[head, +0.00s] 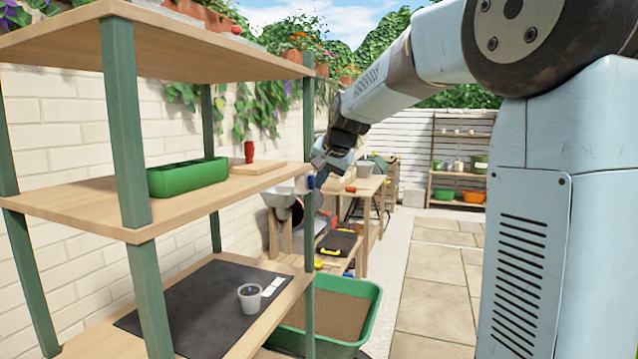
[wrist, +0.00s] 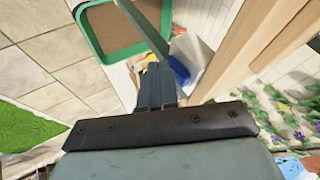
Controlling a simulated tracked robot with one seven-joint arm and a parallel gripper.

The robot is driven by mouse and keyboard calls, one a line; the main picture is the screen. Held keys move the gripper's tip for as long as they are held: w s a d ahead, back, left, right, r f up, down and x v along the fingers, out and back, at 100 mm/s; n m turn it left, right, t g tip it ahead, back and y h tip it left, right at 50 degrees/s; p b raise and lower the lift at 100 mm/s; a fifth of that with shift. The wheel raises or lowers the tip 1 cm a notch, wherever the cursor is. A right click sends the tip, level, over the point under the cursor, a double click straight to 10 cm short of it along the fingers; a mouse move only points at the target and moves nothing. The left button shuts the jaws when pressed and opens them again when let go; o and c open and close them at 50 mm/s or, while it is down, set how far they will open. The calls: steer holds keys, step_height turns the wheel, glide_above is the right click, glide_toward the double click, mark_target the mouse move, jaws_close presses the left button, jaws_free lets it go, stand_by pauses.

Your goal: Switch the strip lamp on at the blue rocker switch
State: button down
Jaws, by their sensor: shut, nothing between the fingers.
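A small blue patch (head: 311,183) shows on the green right front post (head: 309,230) of the shelf in the head view; it looks like the rocker switch, but is too small to tell its position. My gripper (head: 319,178) is close beside this post, and I cannot tell whether it touches. In the wrist view my gripper's fingers (wrist: 157,68) are shut and empty. The post (wrist: 150,25) passes just beyond the fingertips, and a blue shape (wrist: 179,70) shows to their right, partly hidden. I cannot make out the strip lamp or whether it is lit.
The shelf's middle board (head: 90,205) bears a green planter (head: 188,177) and a red item (head: 249,152). A green tray (head: 372,315) is on the ground behind. The paved path (head: 430,300) is clear.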

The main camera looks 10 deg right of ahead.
steer(key=s+d+r, duration=0.4)
steer(key=s+r, duration=0.3)
steer(key=shift+d+r, duration=0.35)
steer(key=shift+r, duration=0.05)
steer(key=shift+s, duration=0.15)
